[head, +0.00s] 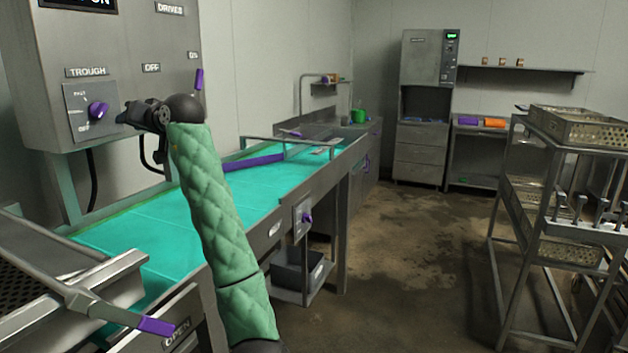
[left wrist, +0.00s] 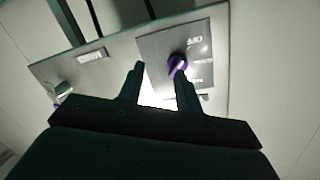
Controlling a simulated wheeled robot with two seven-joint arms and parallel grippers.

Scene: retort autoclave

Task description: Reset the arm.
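My left arm, in a green quilted sleeve, rises from the bottom of the head view. Its gripper (head: 128,117) is in front of the grey control panel (head: 130,40), just right of the purple TROUGH knob (head: 98,110). In the left wrist view the two dark fingers of my left gripper (left wrist: 159,72) are spread with a gap between them and nothing held. The purple knob (left wrist: 177,62) shows at the tip of the right-hand finger; I cannot tell whether they touch. My right gripper is not in view.
A teal-bedded trough table (head: 150,220) runs away below the panel. A metal tray (head: 90,290) with a purple-ended handle is at the lower left. A rack with perforated baskets (head: 575,128) stands at right. The wet floor (head: 420,240) between is open.

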